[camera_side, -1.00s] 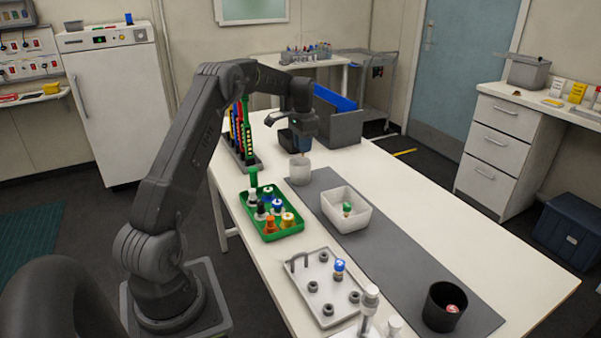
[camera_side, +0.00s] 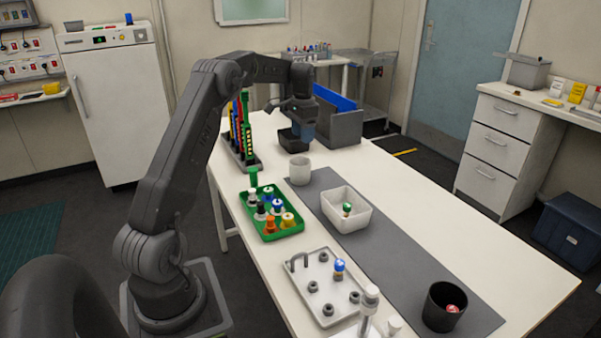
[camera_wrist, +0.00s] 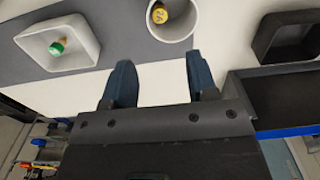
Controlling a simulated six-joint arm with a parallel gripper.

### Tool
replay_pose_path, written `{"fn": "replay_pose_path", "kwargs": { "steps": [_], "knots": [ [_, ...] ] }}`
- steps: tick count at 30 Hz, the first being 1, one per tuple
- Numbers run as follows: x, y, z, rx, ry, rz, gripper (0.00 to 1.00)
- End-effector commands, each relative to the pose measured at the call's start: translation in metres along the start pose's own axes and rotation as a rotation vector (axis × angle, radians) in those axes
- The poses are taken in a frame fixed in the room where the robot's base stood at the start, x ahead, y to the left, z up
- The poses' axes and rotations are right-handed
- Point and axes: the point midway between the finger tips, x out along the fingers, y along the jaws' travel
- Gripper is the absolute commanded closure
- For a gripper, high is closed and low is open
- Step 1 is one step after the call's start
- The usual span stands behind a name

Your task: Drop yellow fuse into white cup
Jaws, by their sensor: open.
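The white cup (camera_side: 300,170) stands upright at the far end of the grey mat in the side view. In the wrist view the white cup (camera_wrist: 186,28) is seen from above at the top of the picture. The yellow fuse (camera_wrist: 159,15) lies inside it, against the cup's wall; the side view does not show it. My gripper (camera_wrist: 158,72) is open, with nothing between its two dark blue fingers. In the side view my gripper (camera_side: 299,147) is above and just behind the cup, apart from it.
A white square bin (camera_side: 346,222) holds a green-topped piece. A green tray (camera_side: 262,228) holds several coloured fuses. A white plate (camera_side: 312,300) with several fittings and a black cup (camera_side: 433,318) stand nearer. A grey box with a blue panel (camera_side: 342,127) is behind my gripper.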

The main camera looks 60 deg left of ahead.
Motion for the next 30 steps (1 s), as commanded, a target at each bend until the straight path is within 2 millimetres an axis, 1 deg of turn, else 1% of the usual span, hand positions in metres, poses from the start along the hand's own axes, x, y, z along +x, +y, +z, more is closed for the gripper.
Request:
{"fn": "replay_pose_path", "kwargs": {
  "steps": [1,6,9,12,15,18,26,29,30],
  "knots": [
    [-0.014,-0.001,-0.001,0.000,0.005,-0.004,0.47],
    [-0.052,-0.001,-0.001,0.000,0.004,-0.004,0.47],
    [-0.071,-0.001,0.000,0.000,0.004,-0.003,0.47],
    [-0.085,-0.001,0.000,0.000,0.002,-0.001,0.47],
    [-0.094,0.000,0.000,0.000,0.001,-0.001,0.47],
    [-0.099,0.000,0.000,0.000,0.000,0.000,0.47],
    [-0.100,0.001,0.000,0.000,0.001,0.000,0.47],
    [-0.107,0.012,-0.001,0.002,0.010,-0.008,0.47],
    [-0.113,0.021,-0.002,0.004,0.017,-0.014,0.47]
  ]
}}
